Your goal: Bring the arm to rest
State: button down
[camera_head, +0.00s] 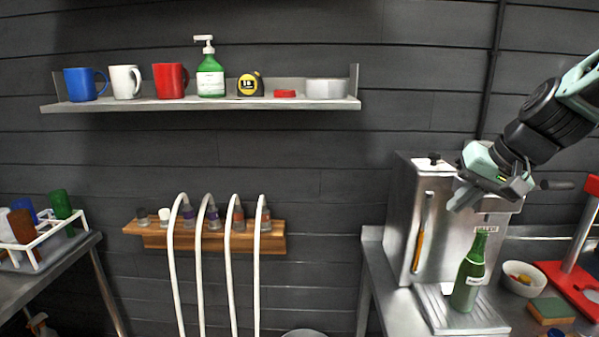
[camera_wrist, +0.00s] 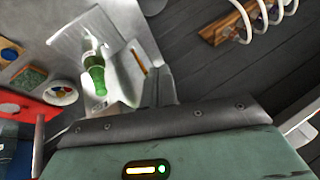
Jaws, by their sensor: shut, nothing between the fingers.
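My gripper (camera_head: 464,198) is in the upper right of the head view, at the end of my raised arm. It is shut and empty, in front of the upper part of a steel machine (camera_head: 407,215). A green bottle (camera_head: 468,277) stands upright on the machine's ribbed drip tray (camera_head: 437,308), below my gripper and apart from it. The wrist view looks down on the bottle (camera_wrist: 95,75) and the tray. The gripper housing fills the bottom of that view.
A wall shelf (camera_head: 215,104) holds mugs, a pump bottle and a tape measure. A wooden rack (camera_head: 153,240) with white hoses hangs below. A bowl (camera_head: 519,278), a sponge (camera_head: 552,310) and a red stand (camera_head: 575,285) are right of the bottle. A crate (camera_head: 55,241) is left.

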jog(key=s+a+f+n+g, duration=0.3)
jog(key=s+a+f, duration=0.2)
jog(key=s+a, duration=0.4)
jog(key=s+a+f+n+g+h+b, duration=0.1)
jog(key=s+a+f+n, duration=0.2)
jog(key=s, duration=0.6)
jog(key=s+a+f+n+g+h+b, duration=0.1)
jog(key=s+a+f+n, duration=0.3)
jog(key=s, duration=0.5)
jog(key=shift+s+a+f+n+h+b, duration=0.2)
jog(key=shift+f+n+h+b, duration=0.15)
jog(key=shift+f, duration=0.25)
